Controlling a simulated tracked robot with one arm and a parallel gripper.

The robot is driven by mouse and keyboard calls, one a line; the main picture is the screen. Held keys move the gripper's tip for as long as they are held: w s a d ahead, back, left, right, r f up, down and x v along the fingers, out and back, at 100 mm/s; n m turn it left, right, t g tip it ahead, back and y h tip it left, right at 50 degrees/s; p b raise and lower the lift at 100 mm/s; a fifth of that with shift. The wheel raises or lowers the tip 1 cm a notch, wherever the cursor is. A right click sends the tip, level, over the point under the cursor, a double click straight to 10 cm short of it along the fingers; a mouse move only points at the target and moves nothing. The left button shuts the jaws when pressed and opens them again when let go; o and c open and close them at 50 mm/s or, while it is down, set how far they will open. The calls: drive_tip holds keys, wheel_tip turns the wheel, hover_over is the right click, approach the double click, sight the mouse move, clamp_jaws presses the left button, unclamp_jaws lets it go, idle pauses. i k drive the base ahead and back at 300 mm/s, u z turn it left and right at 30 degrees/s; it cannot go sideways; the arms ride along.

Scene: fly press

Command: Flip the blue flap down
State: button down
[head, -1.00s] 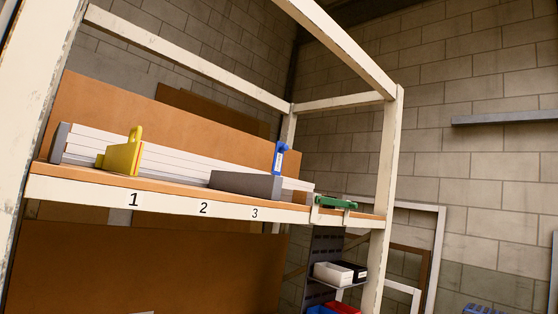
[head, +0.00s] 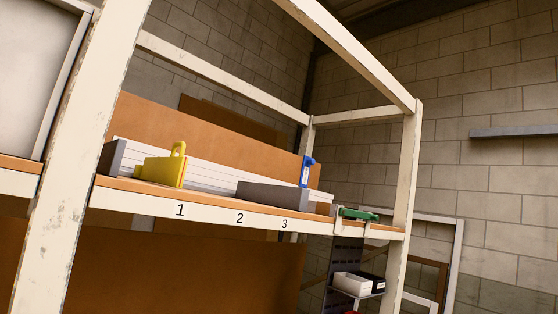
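The blue flap (head: 306,171) stands upright at the right part of the shelf, behind a grey block (head: 272,194), above the number 3. A pale label shows on its face. A yellow piece with a loop handle (head: 164,168) stands at the left of the same shelf, above the number 1. A green piece (head: 358,214) lies low at the shelf's right end. My gripper is not in view, so its distance to the flap cannot be seen.
The shelf (head: 140,194) sits in a cream frame, with a near post (head: 72,170) at left and another post (head: 404,170) at right. Small bins (head: 353,284) hang below right. A grey wall ledge (head: 513,131) is at far right. Space before the shelf looks clear.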

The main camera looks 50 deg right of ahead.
sight(308, 162)
drive_tip(key=u, duration=2.55)
drive_tip(key=k, duration=2.35)
drive_tip(key=z, duration=2.4)
